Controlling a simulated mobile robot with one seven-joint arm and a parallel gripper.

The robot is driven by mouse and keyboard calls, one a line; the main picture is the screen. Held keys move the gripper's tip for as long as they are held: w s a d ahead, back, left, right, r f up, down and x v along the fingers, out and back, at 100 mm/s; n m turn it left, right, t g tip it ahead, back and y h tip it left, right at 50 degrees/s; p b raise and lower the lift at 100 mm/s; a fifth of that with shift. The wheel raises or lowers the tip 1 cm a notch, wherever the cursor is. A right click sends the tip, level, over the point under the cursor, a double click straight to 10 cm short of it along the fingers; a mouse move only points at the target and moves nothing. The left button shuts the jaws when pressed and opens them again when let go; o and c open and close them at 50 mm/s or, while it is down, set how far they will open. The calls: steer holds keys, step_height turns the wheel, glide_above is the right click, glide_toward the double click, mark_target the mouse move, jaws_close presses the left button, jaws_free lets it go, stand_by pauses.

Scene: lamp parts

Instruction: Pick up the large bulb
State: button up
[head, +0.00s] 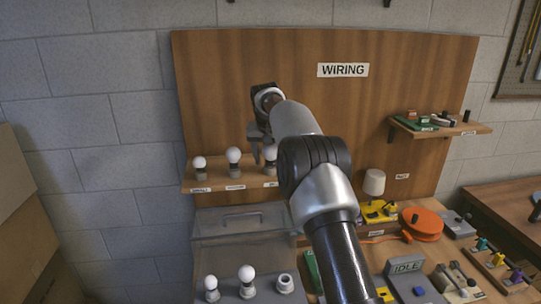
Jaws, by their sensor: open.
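Three white bulbs stand in holders on the wooden shelf of the wiring board. My gripper (262,156) is open, pointing down at this right bulb. A finger shows just left of the bulb; the other finger is not clear. I cannot tell whether they touch it.
Below the shelf is a grey clear-sided case (240,222). In front stand two more bulbs (211,283) (246,273) and an empty socket (285,283).

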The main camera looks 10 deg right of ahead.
steer(key=c, duration=1)
steer(key=shift+r, duration=0.15)
